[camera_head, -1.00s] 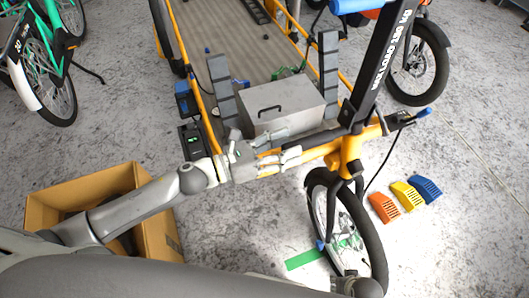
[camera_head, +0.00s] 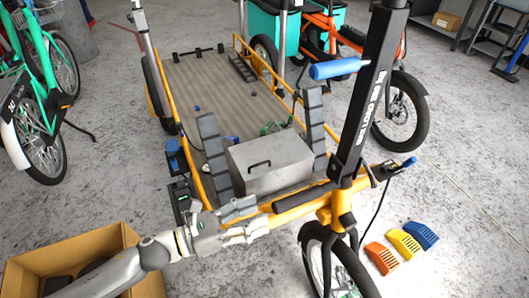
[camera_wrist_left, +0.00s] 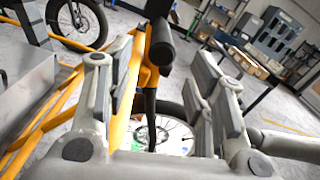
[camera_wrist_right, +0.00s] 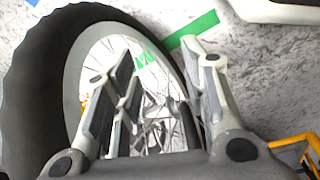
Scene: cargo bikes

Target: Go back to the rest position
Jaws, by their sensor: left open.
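My left gripper (camera_head: 247,219) is open and empty. In the head view it is in front of the orange cargo bike (camera_head: 285,208), close to its front frame bar and the grey metal box (camera_head: 268,163). In the left wrist view its fingers (camera_wrist_left: 155,85) stand apart, with the bike's frame and front wheel (camera_wrist_left: 165,138) beyond them. My right gripper (camera_wrist_right: 158,90) shows in the right wrist view with its fingers apart and nothing between them. The bike's front wheel (camera_wrist_right: 50,80) is behind and beside it. The right gripper is out of the head view.
A cardboard box (camera_head: 130,240) stands at the lower left. Orange (camera_head: 381,257), yellow (camera_head: 404,243) and blue (camera_head: 422,235) slotted pieces lie on the floor at right. A green bike (camera_head: 35,110) is at left and an orange one (camera_head: 400,100) behind. Open floor lies at right.

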